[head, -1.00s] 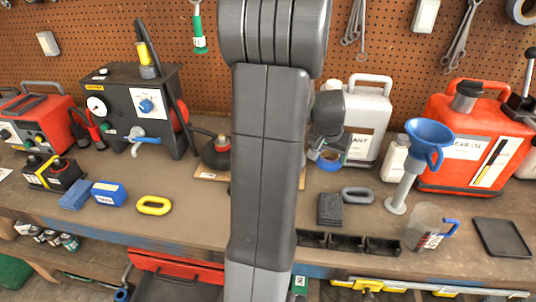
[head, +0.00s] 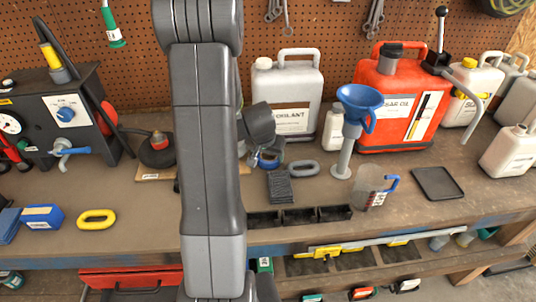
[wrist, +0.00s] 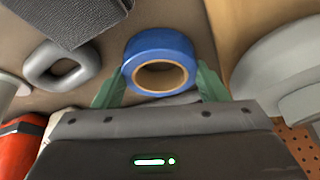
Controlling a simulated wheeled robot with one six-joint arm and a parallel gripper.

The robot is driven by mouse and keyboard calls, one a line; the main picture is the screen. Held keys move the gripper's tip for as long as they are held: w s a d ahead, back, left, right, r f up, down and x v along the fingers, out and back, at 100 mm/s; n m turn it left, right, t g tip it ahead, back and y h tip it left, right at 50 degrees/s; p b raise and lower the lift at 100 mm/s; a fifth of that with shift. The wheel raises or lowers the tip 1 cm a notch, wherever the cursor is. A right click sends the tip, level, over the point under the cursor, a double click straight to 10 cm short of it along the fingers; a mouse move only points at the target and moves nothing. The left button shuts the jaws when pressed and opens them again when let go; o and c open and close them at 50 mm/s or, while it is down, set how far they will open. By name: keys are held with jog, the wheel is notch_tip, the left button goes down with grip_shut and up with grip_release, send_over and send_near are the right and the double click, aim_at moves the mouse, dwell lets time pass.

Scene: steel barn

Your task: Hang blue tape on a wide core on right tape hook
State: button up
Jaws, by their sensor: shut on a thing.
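The blue tape (wrist: 185,48) is a roll with a wide tan core. It sits between the green fingers of my gripper (wrist: 160,82) in the wrist view, and the gripper is shut on it. In the head view the blue tape (head: 271,162) shows low over the back of the bench, in front of the grey coolant jug, partly hidden by my wrist. I cannot tell whether it touches the bench. I cannot make out the right tape hook in either view.
A grey oval ring (head: 302,169) and a dark block (head: 279,187) lie close by. The coolant jug (head: 290,88), blue funnel (head: 361,98) and red can (head: 400,100) stand to the right. The pegboard (head: 285,45) rises behind. A round dark item (head: 507,4) is cut off at the top right.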

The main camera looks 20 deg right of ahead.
jog(key=shift+f+b, duration=0.2)
jog(key=shift+b, duration=0.1)
jog(key=o, duration=1)
jog(key=shift+r, duration=0.1)
jog(key=shift+r+p, duration=0.35)
jog(key=shift+r, duration=0.1)
jog(key=v, duration=1.1)
jog(key=shift+a+r, duration=0.15)
jog(key=shift+a, duration=0.05)
jog(key=shift+s, duration=0.1)
